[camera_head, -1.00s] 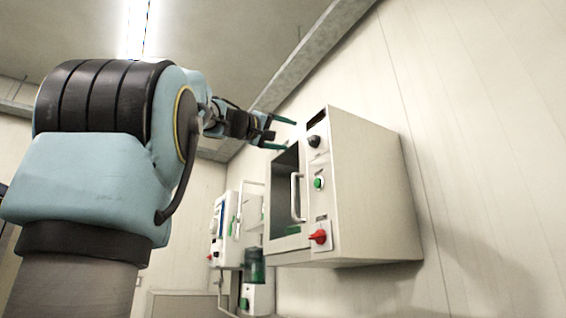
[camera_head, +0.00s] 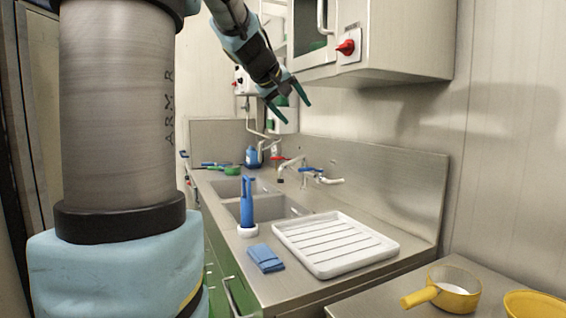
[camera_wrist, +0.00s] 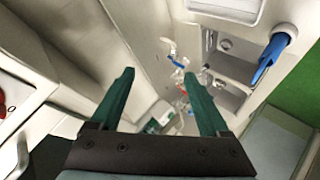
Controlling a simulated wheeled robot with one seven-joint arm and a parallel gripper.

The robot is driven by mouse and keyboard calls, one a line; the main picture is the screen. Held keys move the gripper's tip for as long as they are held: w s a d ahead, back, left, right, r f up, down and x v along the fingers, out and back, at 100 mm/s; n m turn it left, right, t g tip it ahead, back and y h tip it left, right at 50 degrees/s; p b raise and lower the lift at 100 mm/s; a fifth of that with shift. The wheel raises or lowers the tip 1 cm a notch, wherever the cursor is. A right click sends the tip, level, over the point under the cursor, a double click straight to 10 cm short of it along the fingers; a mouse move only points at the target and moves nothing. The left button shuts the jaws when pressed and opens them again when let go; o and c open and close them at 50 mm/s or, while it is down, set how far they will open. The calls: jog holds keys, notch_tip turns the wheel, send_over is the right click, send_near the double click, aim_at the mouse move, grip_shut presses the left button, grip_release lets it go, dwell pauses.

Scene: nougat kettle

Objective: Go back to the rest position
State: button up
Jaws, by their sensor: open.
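My gripper (camera_head: 290,107) hangs in the air above the sink counter (camera_head: 285,284), below and to the left of the wall cabinet. Its two green fingers point down and to the right and are apart, with nothing between them. In the wrist view my gripper (camera_wrist: 168,100) also shows open and empty, with the sink area far below it.
A wall cabinet (camera_head: 395,55) with a red knob is close to my gripper. Below are a double sink (camera_head: 275,209), a blue-handled tool (camera_head: 247,205), a blue cloth (camera_head: 265,258), a white drying tray (camera_head: 330,268), a yellow pan (camera_head: 455,292) and a yellow bowl (camera_head: 535,304).

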jog(key=s+a+f+m+g+y, duration=0.1)
jog(key=s+a+f, duration=0.15)
jog(key=f, duration=0.55)
jog(key=s+a+f+g+y, duration=0.1)
jog(key=s+f+g, duration=0.1)
jog(key=s+f, duration=0.35)
jog(key=s+a+f+m+g+y, duration=0.1)
jog(key=s+f+y, duration=0.1)
jog(key=f, duration=0.8)
jog(key=s+a+f+m+g+y, duration=0.2)
jog(key=s+a+f+g, duration=0.1)
jog(key=s+f, duration=0.9)
jog(key=shift+s+a+g, duration=0.3)
jog(key=shift+s+a, duration=0.6)
jog(key=shift+s, duration=0.2)
jog(key=shift+c, duration=0.2)
